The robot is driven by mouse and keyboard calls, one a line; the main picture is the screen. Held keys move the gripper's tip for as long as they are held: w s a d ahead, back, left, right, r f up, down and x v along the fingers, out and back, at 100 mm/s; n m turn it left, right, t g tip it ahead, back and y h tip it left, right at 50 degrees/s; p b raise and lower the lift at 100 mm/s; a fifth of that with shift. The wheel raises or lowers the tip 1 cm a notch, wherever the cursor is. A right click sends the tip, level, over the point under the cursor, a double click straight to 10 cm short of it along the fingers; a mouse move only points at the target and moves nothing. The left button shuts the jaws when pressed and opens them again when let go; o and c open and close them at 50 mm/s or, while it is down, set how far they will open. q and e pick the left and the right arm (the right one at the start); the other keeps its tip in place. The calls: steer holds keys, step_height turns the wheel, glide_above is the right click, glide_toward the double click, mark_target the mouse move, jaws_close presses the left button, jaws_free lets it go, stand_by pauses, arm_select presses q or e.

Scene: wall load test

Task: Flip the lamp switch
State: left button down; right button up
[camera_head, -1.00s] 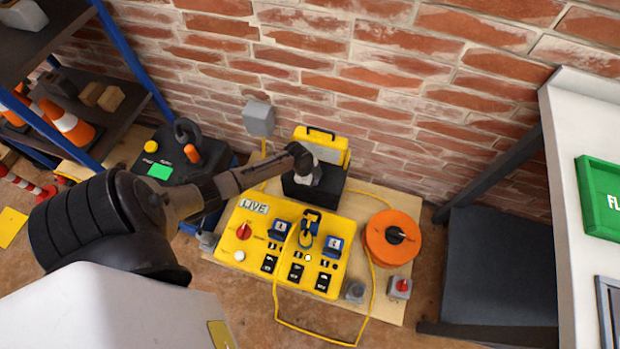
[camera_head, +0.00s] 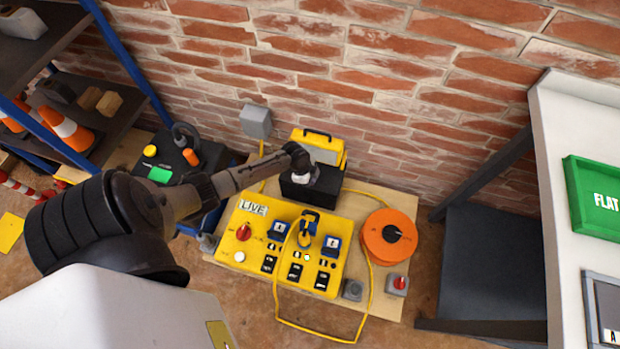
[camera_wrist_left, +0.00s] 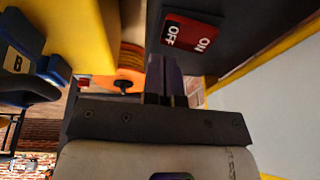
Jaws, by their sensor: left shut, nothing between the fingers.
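A red rocker switch (camera_wrist_left: 190,32) marked OFF and ON sits on a dark box face at the top of the left wrist view. In the head view a black box (camera_head: 312,189) stands in front of a yellow case-like unit (camera_head: 333,150) by the brick wall. My left gripper's fingers (camera_wrist_left: 164,70) are shut and empty, just below and left of the rocker in the wrist view; I cannot tell whether they touch the box. In the head view my left arm reaches over the black box, and its fingertips are hard to make out. My right gripper is not in view.
A yellow control panel (camera_head: 262,240) marked LIVE, with several switches and sockets, stands in front of the box. An orange cable reel (camera_head: 375,244) is to its right, with a yellow cable on the board. A shelf rack stands left; a white table (camera_head: 570,130) stands right.

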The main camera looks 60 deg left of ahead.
arm_select(q)
steer(key=d+p+v, duration=0.2)
steer(key=p+v, duration=0.8)
steer(key=v, duration=0.3)
steer(key=shift+s+r, duration=0.35)
steer(key=shift+r, duration=0.05)
steer(key=shift+a, duration=0.1)
